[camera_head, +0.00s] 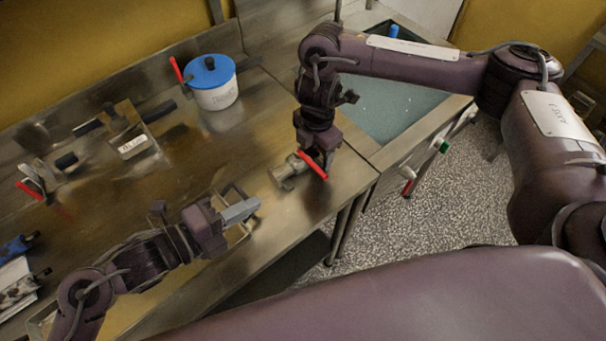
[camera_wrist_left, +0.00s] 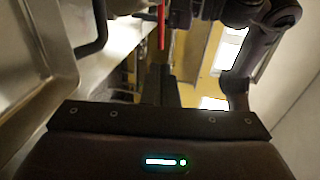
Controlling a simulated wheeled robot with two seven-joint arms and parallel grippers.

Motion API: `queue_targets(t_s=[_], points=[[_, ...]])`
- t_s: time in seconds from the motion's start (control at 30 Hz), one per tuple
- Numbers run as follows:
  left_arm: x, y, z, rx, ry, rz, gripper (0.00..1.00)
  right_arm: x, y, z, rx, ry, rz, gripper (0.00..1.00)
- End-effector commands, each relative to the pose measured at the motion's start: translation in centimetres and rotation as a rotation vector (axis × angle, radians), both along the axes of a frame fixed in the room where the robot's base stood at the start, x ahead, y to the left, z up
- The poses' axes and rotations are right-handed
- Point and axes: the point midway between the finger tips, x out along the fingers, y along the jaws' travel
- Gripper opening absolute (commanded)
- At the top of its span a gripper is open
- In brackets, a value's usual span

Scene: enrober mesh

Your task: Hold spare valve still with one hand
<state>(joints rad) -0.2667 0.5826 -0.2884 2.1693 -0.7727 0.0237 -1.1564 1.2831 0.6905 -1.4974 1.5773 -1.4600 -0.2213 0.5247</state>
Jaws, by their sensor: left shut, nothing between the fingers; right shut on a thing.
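A small metal valve (camera_head: 286,172) with a red lever sits near the front edge of the steel table. My right gripper (camera_head: 312,166) comes down over it from above and is shut on it. In the left wrist view the red lever (camera_wrist_left: 161,27) shows upright beyond the fingers. My left gripper (camera_head: 247,207) is shut and empty, to the lower left of the valve and apart from it; its closed fingers show in the left wrist view (camera_wrist_left: 161,84). My right gripper hides part of the valve.
A white pot (camera_head: 216,96) with a blue lid stands at the back. A labelled block (camera_head: 132,146) and another red-handled fitting (camera_head: 33,187) lie to the left. Bare steel lies between the pot and the valve.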

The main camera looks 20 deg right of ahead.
Motion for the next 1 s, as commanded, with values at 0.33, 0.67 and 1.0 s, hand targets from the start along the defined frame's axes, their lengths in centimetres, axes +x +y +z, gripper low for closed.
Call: queue_targets(t_s=[0.33,0.67,1.0], points=[[2.1,-6.6,-1.0,-0.007,-0.001,-0.003,0.00,0.0,0.0,0.1,0.002,-0.002,0.000,0.24],[3.8,-11.4,-2.2,-0.004,0.000,-0.003,0.00,0.0,0.0,0.1,0.001,-0.001,0.000,0.24],[4.0,-12.3,-2.5,-0.001,-0.001,-0.003,0.00,0.0,0.0,0.1,0.000,-0.001,0.000,0.24]])
